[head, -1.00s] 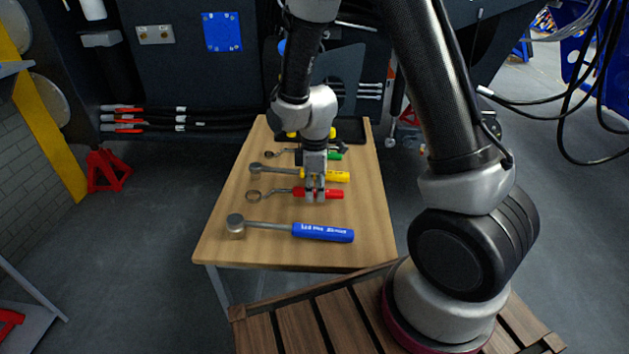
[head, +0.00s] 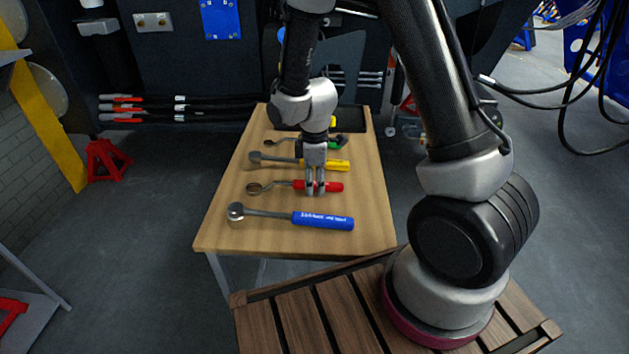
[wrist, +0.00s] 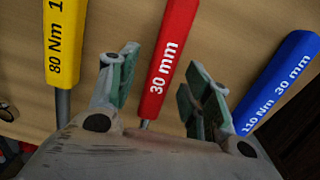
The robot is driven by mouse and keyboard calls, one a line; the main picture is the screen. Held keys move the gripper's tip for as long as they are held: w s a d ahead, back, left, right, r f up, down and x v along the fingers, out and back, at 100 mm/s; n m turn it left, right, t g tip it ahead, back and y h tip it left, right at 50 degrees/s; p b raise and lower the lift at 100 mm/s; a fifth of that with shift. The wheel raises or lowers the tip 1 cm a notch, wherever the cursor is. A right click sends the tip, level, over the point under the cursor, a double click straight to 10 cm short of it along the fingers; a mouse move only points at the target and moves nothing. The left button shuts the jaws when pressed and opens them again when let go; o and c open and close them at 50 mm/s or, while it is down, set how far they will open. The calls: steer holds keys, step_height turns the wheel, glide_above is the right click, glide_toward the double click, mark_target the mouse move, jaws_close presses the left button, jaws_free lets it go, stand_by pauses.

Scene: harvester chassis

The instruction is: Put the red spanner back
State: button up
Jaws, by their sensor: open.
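The red spanner (head: 331,187) lies on the wooden table, its ring end to the left and its red handle to the right, between the yellow-handled and blue-handled tools. My gripper (head: 315,190) is over its handle, pointing down. In the wrist view the red handle (wrist: 169,62), marked 30 mm, runs between the two spread fingers of my gripper (wrist: 160,95). A gap shows on both sides of the handle, and the fingers are not closed on it. Whether the fingertips touch the table cannot be told.
The blue torque wrench (head: 322,221) lies nearer and the yellow one (head: 338,165) farther; both also show in the wrist view. A green-handled tool (head: 338,142) lies beyond. The table (head: 230,200) has bare wood at its left. A dark tray (head: 352,118) is at its far end.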

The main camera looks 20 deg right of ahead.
step_height(320, 180, up, 12)
stand_by(0.4)
steer(key=s+d+r+m+t, duration=0.2)
steer(key=s+d+r+m, duration=0.5)
steer(key=s+r, duration=0.2)
steer(key=s+d+r+m+t, duration=0.2)
steer(key=s+d+r+m, duration=0.5)
steer(key=s+r, duration=0.2)
steer(key=shift+s+d+r+m, duration=0.2)
steer(key=shift+s+m, duration=0.1)
steer(key=shift+s, duration=0.8)
